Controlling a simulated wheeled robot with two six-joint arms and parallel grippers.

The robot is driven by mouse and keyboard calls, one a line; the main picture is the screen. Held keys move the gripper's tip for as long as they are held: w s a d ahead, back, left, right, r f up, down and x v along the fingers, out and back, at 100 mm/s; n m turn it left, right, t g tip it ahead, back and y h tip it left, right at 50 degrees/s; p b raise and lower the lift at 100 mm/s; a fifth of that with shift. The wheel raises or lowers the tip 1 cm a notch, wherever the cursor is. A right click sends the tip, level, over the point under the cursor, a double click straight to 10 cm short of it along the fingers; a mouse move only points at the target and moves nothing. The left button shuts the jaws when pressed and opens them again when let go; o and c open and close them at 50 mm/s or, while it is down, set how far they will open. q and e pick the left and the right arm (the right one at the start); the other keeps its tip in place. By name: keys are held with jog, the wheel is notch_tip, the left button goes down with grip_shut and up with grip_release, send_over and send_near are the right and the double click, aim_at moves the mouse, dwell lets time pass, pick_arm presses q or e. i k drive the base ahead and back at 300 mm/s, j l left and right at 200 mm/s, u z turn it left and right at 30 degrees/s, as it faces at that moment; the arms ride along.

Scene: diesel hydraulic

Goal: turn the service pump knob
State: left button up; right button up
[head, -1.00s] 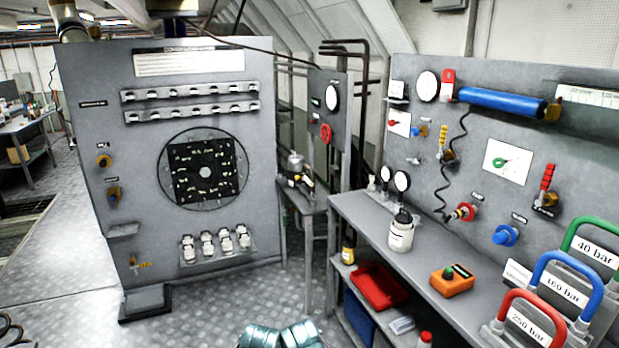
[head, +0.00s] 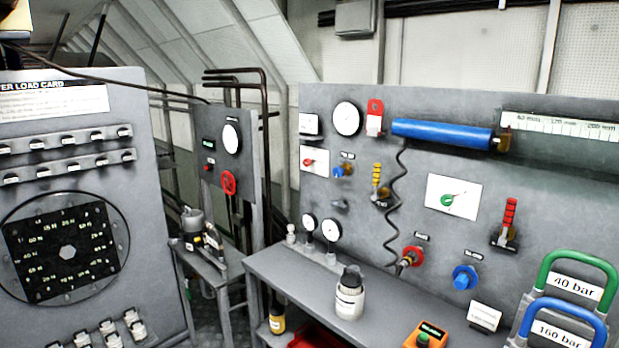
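Several knobs show, and their labels are too small to read, so I cannot tell which is the service pump knob. On the grey wall panel are a small red knob on a white plate (head: 308,162), a green knob on a white plate (head: 447,200), a red round fitting (head: 413,256) and a blue round knob (head: 465,277). A red handwheel (head: 229,183) is on the narrow gauge panel at centre left. An orange box with a green knob (head: 424,339) sits on the bench, cut by the bottom edge. Neither gripper is in view.
The grey bench (head: 300,280) runs below the wall panel. A small side table (head: 210,262) and a load card cabinet (head: 70,120) are at left.

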aim_at(307, 161)
jog(key=i+j+z, duration=0.25)
jog(key=i+j, duration=0.75)
jog(key=j, duration=0.15)
